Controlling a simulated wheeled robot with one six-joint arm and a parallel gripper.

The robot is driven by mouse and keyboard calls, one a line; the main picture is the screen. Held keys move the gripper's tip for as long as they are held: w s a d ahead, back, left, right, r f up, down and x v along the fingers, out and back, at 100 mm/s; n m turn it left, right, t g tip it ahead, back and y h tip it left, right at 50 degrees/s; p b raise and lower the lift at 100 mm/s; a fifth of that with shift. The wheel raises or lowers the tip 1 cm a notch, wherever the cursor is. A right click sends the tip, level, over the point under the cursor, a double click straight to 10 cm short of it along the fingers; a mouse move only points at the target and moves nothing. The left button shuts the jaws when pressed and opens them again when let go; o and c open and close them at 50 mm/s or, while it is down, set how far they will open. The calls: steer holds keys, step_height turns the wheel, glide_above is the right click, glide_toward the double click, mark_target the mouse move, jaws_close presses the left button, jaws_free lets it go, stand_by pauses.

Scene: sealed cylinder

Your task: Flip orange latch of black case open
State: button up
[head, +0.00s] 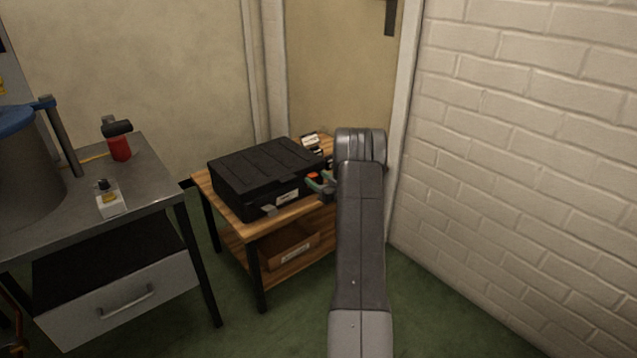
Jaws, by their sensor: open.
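The black case (262,170) lies with its lid down on a wooden side table. An orange latch (312,176) shows at the right end of its front face. My gripper (314,183) is at the front right of the case, close to the latch, with its fingers pointing left toward it. The jaws are open and hold nothing that I can see. I cannot tell whether a finger touches the latch. My arm hides the right end of the table and part of the gripper.
The wooden table (228,215) has a lower shelf with a brown box (290,247). A small white object (310,140) stands behind the case. A metal workbench (150,185) with a red and black item (119,140) is at left. A white brick wall (530,150) is close at right.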

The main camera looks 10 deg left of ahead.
steer(key=shift+w+a, duration=0.15)
steer(key=shift+a, duration=0.05)
steer(key=c, duration=1)
